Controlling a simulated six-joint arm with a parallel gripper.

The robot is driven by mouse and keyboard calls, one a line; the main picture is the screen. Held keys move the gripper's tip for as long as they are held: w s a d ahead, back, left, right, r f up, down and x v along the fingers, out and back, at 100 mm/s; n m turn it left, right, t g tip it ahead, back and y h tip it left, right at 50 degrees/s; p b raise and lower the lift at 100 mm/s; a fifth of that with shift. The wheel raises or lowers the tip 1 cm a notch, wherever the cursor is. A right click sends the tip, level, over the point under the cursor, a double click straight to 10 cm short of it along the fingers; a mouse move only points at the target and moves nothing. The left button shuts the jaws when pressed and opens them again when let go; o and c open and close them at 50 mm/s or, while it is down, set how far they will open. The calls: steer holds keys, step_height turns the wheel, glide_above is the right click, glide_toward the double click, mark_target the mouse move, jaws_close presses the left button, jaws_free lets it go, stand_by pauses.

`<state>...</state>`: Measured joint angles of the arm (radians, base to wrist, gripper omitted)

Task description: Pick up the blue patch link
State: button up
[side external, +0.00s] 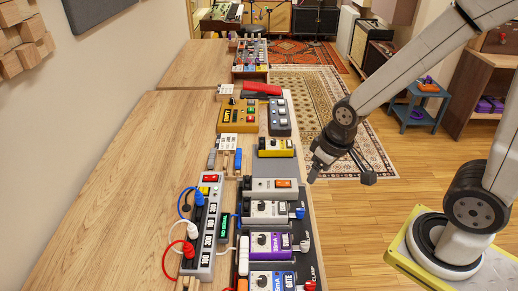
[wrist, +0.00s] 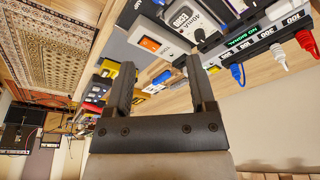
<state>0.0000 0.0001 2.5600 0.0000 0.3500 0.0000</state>
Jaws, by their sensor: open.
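Several small blue pieces show, and I cannot tell for certain which is the blue patch link. One blue piece (side external: 300,213) sticks out at the right side of a white pedal (side external: 264,211); it shows at the top edge of the wrist view (wrist: 160,2). A blue bar (side external: 238,160) lies farther back, left of the yellow pedal; a blue piece, likely this bar, shows between the fingers in the wrist view (wrist: 162,77). My gripper (side external: 318,168) is open and empty, above and right of the pedal row, apart from all these pieces. It also shows in the wrist view (wrist: 160,66).
A grey pedal with an orange switch (side external: 271,189) and a yellow pedal (side external: 275,147) stand near my gripper. A power strip (side external: 208,225) with blue, white and red plugs is left. A purple pedal (side external: 265,243) is in front. The wooden table (side external: 120,190) is clear at left.

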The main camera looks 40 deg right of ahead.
steer(key=m+h, duration=0.3)
steer(key=m, duration=0.6)
glide_toward(238, 156)
steer(key=shift+s+d+f+t, duration=0.1)
steer(key=shift+s+f+t, duration=0.2)
steer(key=shift+s+f, duration=0.25)
steer(key=shift+w+f, duration=0.35)
steer(key=shift+w, duration=0.1)
steer(key=shift+x, duration=1.25)
steer(key=shift+f, duration=0.1)
steer(key=shift+x, duration=2.55)
steer(key=shift+d, duration=0.1)
